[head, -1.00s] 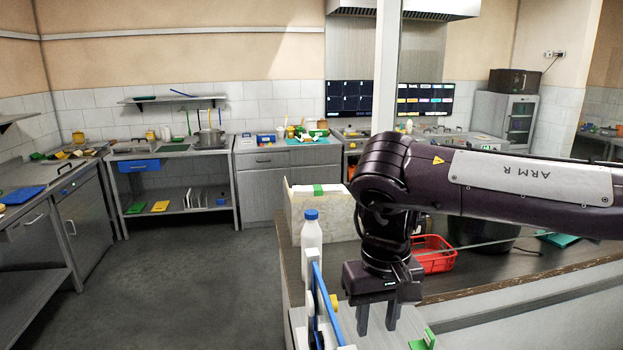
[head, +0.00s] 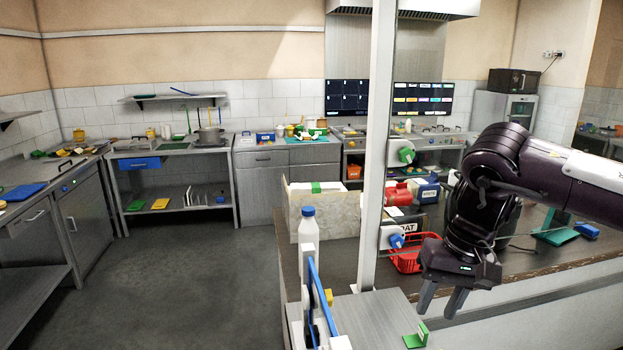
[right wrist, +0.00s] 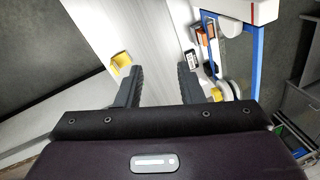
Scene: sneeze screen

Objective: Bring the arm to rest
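My right arm, dark purple, comes in from the right in the head view. Its gripper (head: 441,306) points down, over the front part of the counter (head: 352,262) near a small green bracket (head: 416,337). In the right wrist view the two fingers of this gripper (right wrist: 160,80) stand apart with nothing between them. The gripper is open and empty. My left gripper is in neither view.
A grey post (head: 378,150) rises left of the arm. A white bottle with a blue cap (head: 308,235) and a blue-edged frame (head: 318,290) stand at the counter's left end. A red basket (head: 405,262) sits behind the gripper. The floor (head: 200,285) at left is clear.

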